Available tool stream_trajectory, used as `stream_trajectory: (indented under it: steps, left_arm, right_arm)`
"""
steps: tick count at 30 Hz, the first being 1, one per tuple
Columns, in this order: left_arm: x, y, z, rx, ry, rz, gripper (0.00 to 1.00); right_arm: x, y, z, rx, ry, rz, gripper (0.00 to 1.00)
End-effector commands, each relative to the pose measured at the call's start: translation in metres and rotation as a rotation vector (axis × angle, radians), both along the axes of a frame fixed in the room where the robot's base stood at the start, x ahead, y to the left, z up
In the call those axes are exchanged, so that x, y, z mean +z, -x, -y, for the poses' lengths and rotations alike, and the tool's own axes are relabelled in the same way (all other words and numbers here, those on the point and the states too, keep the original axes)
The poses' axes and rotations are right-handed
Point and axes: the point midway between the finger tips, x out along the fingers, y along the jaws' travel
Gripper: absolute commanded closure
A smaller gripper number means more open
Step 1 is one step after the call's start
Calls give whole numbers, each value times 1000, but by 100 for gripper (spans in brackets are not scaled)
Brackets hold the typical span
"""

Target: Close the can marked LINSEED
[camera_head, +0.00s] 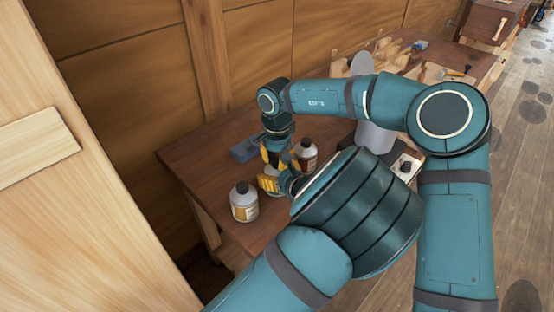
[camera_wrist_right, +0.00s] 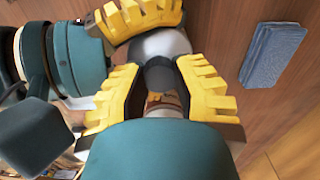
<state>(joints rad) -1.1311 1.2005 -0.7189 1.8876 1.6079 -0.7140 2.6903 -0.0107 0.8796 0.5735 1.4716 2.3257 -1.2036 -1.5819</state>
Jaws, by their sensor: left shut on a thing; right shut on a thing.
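A can with a pale grey shoulder (camera_wrist_right: 160,43) and a dark cap (camera_wrist_right: 160,76) shows between my grippers in the right wrist view; its marking is hidden. My right gripper (camera_wrist_right: 160,82) points down over it, shut with its yellow fingers on either side of the cap. My left gripper (camera_head: 270,183) comes in low from the side and is shut on the can's body; its yellow fingers (camera_wrist_right: 140,17) also show in the right wrist view. In the head view the grippers hide most of this can. Whether the cap is seated cannot be told.
A capped bottle-like can (camera_head: 244,203) stands near the table's (camera_head: 205,160) front edge, another (camera_head: 306,151) behind my grippers. A grey-blue block (camera_head: 245,149) lies at the left; it shows in the wrist view (camera_wrist_right: 272,54). My arms cover the table's right part.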

Motion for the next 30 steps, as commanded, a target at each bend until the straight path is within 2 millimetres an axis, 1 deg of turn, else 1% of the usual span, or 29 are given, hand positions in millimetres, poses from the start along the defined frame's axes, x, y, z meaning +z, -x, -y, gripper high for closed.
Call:
stream_trajectory:
  steps: [3,21,25,30]
  left_arm:
    - [0,0,2,-3,1,1,100]
    - [0,0,2,-4,1,1,100]
    - [0,0,2,-4,1,1,100]
    - [0,0,2,-4,1,1,100]
  right_arm:
    - [0,0,-1,-214,-3,2,100]
    - [0,0,-1,-1337,-4,2,100]
    - [0,0,0,-1494,-3,1,100]
    - [-1,0,0,-1568,-3,1,100]
